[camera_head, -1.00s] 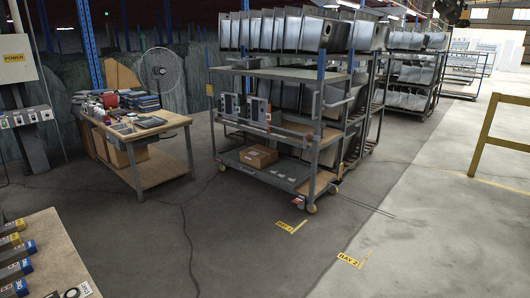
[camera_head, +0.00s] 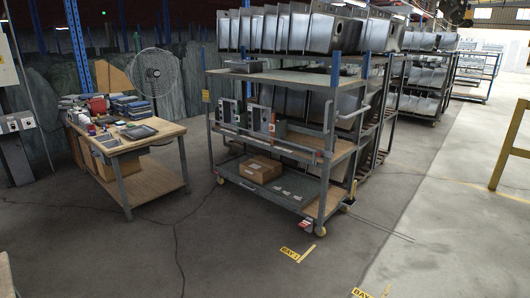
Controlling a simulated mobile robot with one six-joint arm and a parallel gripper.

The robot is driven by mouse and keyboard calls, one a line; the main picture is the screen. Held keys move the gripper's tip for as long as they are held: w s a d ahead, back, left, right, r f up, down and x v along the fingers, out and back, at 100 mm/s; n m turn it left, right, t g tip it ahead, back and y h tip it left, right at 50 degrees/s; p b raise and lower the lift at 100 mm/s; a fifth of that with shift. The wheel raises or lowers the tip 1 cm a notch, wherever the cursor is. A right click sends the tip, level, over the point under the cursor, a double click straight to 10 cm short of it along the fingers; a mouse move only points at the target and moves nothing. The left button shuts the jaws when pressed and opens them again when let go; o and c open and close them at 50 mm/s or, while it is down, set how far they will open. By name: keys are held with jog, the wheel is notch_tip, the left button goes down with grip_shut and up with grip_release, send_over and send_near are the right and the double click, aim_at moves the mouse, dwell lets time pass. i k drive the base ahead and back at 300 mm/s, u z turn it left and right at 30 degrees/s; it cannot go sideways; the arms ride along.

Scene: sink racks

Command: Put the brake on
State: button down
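A grey wheeled trolley (camera_head: 327,184) with three shelf levels stands in the middle of the head view. Its near corner rests on a yellow-hubbed caster (camera_head: 320,231). A small red part (camera_head: 305,224), perhaps a brake pedal, sits low beside this caster. The far casters are mostly hidden. My gripper is not in view.
A cluttered workbench (camera_head: 155,181) stands to the left of the trolley, with a fan (camera_head: 158,72) behind. Racks of steel sinks (camera_head: 305,32) stand behind the trolley. A yellow floor label (camera_head: 290,254) lies in front.

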aim_at(304, 224)
jog(key=u, duration=0.15)
jog(key=i, duration=2.05)
jog(key=u, duration=0.2)
jog(key=i, duration=1.25)
jog(key=u, duration=0.1)
